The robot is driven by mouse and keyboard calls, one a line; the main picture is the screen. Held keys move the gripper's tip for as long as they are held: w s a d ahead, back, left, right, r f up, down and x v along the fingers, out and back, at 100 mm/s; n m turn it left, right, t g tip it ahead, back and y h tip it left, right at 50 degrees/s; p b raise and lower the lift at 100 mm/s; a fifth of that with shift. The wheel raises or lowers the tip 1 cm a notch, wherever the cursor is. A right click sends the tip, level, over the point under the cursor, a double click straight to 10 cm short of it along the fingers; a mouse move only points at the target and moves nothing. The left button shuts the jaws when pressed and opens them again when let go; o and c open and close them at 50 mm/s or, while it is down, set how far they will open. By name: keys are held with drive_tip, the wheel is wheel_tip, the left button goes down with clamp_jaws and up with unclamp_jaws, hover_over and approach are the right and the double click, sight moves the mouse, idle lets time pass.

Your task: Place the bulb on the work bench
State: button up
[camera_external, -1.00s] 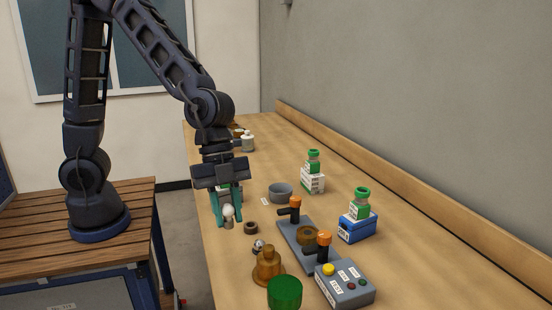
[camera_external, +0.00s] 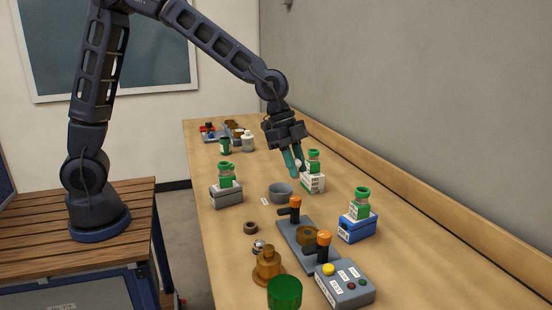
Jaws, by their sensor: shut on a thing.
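My gripper (camera_external: 294,163) is shut on the small white bulb (camera_external: 299,165). It holds the bulb above the work bench (camera_external: 225,260), above and behind the grey round dish and just left of a green-capped bottle in the picture. The teal fingers hide part of the bulb. I cannot tell exactly how high the bulb is above the bench top.
A grey dish (camera_external: 281,193), green-capped bottles on boxes (camera_external: 226,197) (camera_external: 313,183) (camera_external: 358,226), a fixture with orange-topped posts (camera_external: 296,235), a button box (camera_external: 345,287) and a brass part (camera_external: 268,266) stand on the bench. Bare wood shows at the right.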

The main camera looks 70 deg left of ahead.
drive_tip(key=w+a+n+t+y, duration=0.1)
drive_tip(key=w+a+n, duration=0.1)
drive_tip(key=w+a, duration=0.6)
drive_tip(key=w+a+n, duration=0.2)
drive_tip(key=w+a, duration=0.2)
drive_tip(key=a, duration=0.7)
drive_tip(key=w+a+n+t+y, duration=0.15)
drive_tip(key=w+a, duration=0.35)
drive_tip(key=a, duration=0.5)
drive_tip(key=w+a+f+n+y, duration=0.1)
drive_tip(key=a+n, duration=0.2)
drive_tip(key=a, duration=1.3)
drive_tip(key=w+a+n, duration=0.2)
drive_tip(key=a+n, duration=0.1)
drive_tip(key=a, duration=1.4)
drive_tip(key=f, duration=2)
drive_tip(key=shift+s+d+f, duration=0.1)
drive_tip(key=shift+d, duration=0.15)
drive_tip(key=shift+f, duration=0.15)
drive_tip(key=o, duration=0.6)
drive_tip(key=shift+c, duration=0.2)
drive_tip(key=shift+o, duration=1.1)
